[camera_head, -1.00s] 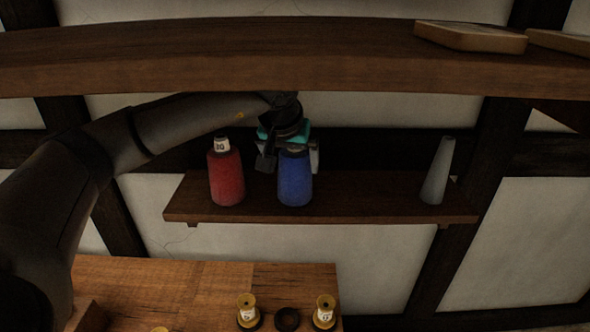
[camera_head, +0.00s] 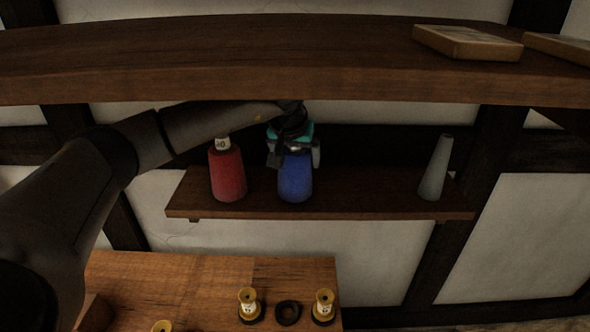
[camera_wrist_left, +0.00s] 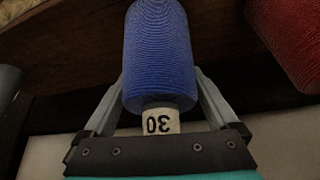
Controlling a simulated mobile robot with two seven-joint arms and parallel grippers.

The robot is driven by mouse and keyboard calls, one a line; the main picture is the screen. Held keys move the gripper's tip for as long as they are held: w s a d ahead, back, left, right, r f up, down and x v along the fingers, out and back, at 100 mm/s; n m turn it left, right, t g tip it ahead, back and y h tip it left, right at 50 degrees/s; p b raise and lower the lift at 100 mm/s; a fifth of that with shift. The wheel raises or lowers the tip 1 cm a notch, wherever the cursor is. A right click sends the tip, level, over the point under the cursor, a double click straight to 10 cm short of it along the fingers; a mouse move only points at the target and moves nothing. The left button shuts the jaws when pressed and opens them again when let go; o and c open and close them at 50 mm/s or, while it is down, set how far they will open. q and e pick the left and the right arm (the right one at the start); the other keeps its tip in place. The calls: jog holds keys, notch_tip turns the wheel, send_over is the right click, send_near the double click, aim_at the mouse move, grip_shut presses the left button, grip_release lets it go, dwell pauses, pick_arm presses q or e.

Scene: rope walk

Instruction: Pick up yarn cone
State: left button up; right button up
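The blue yarn cone (camera_head: 295,179) stands upright on the wall shelf. In the left wrist view the blue cone (camera_wrist_left: 160,55) shows large, with a white label marked 30 at its end. My left gripper (camera_head: 295,154) is at the cone's upper part, one finger on each side. In the left wrist view the left gripper's fingers (camera_wrist_left: 160,88) flank the cone, spread wide; whether the tips touch it I cannot tell. A red yarn cone (camera_head: 228,175) stands to the left on the same shelf. My right gripper is not in view.
The shelf (camera_head: 360,197) also holds a grey cone (camera_head: 435,168) at its right end. A thick upper shelf (camera_head: 250,70) hangs above my left arm. A lower wooden table (camera_head: 200,285) carries small yellow spools (camera_head: 324,305) and a dark ring (camera_head: 288,313).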

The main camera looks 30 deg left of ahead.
pick_arm(q)
jog(key=shift+r, duration=0.1)
jog(key=c, duration=1.1)
jog(key=shift+r+b, duration=0.3)
jog(key=shift+r, duration=0.25)
jog(key=shift+s+r, duration=0.1)
jog(key=shift+r, duration=0.05)
jog(key=s+d+b, duration=0.2)
jog(key=s+d, duration=0.1)
jog(key=s, duration=0.5)
jog(key=s+d+b, duration=0.3)
jog(key=s, duration=0.6)
jog(key=w+d+f+m+b, duration=0.1)
jog(key=d+f+b, duration=0.2)
jog(key=f+b, duration=0.2)
jog(key=w+d+f+m+h+b, duration=0.1)
jog(key=d+f+b, duration=0.3)
jog(key=f, duration=0.5)
jog(key=w+d+f+m+h+b, duration=0.1)
jog(key=w+d+f+m+b, duration=0.1)
jog(key=d+f+b, duration=0.2)
jog(key=shift+w+d+f+b, duration=0.15)
jog(key=shift+f+b, duration=0.35)
jog(key=shift+f, duration=0.25)
jog(key=shift+w+f+b, duration=0.15)
jog(key=shift+f+b, duration=0.3)
jog(key=shift+f, duration=0.25)
